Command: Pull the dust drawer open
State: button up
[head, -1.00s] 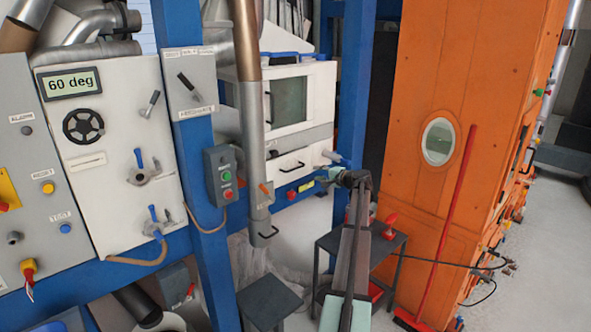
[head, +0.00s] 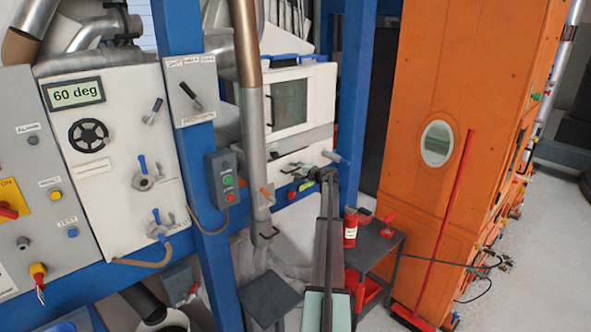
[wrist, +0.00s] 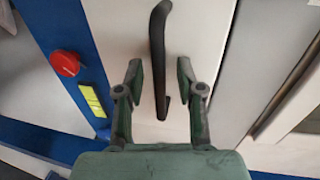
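The dust drawer appears to be the pale panel (wrist: 120,25) with a long dark bar handle (wrist: 157,55) in the wrist view. My gripper (wrist: 160,85) is open, with one finger on each side of the handle's lower part. Gaps show between both fingers and the handle, and I cannot tell how deep the fingers reach around it. In the head view, my gripper (head: 312,176) is at the lower front of the white cabinet (head: 318,95). My arm partly hides the drawer front there. The drawer looks shut.
A red knob (wrist: 65,63) and a yellow label (wrist: 92,100) are left of the drawer in the wrist view. Another dark handle (wrist: 288,85) is at the right. A blue post (head: 352,90) and a dark side table (head: 375,245) with a red can (head: 351,228) stand close to my arm.

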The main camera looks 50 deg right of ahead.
jog(key=shift+w, duration=0.1)
grip_shut()
